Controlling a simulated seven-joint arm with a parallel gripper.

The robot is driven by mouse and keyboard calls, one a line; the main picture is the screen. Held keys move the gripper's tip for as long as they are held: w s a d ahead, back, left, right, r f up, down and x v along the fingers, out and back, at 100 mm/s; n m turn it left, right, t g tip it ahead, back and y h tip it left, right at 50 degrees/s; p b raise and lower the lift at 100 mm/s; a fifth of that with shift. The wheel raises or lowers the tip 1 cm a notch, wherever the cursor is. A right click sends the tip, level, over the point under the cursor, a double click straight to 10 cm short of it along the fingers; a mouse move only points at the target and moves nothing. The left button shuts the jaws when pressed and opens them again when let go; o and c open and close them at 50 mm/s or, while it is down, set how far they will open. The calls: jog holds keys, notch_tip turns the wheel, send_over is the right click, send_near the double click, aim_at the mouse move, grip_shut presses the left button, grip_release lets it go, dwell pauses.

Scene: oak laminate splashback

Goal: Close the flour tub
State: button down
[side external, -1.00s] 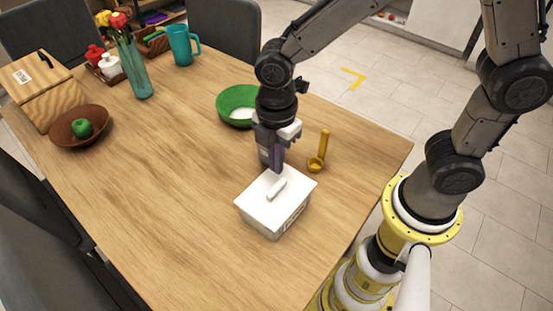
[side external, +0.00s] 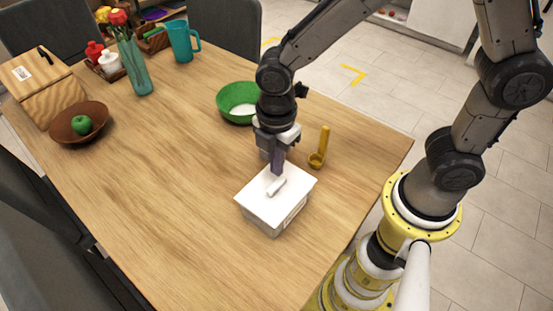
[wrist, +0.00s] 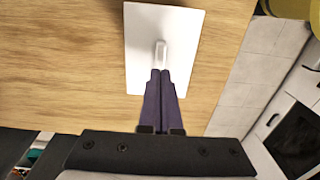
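The flour tub (side external: 290,218) is a pale box with a label on one side, near the front edge of the table. Its white lid (side external: 250,195) lies flat over the top and looks seated on it. A white bar handle (side external: 277,187) stands in the lid's middle; it also shows in the wrist view (wrist: 161,52). My gripper (side external: 277,172) points down over the lid, at the handle's far end. In the wrist view its purple fingers (wrist: 160,74) are together, with their tips at the handle's end. The handle shows beyond the tips, not clearly between them.
A brown bowl (side external: 68,128) with a green apple, a wooden bread box, a vase and a teal jug are farther off. The table left of the tub is clear.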

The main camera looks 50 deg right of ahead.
aim_at(276, 183)
jog(key=shift+f, duration=1.85)
jog(key=shift+r, duration=0.1)
jog(key=shift+r, duration=3.4)
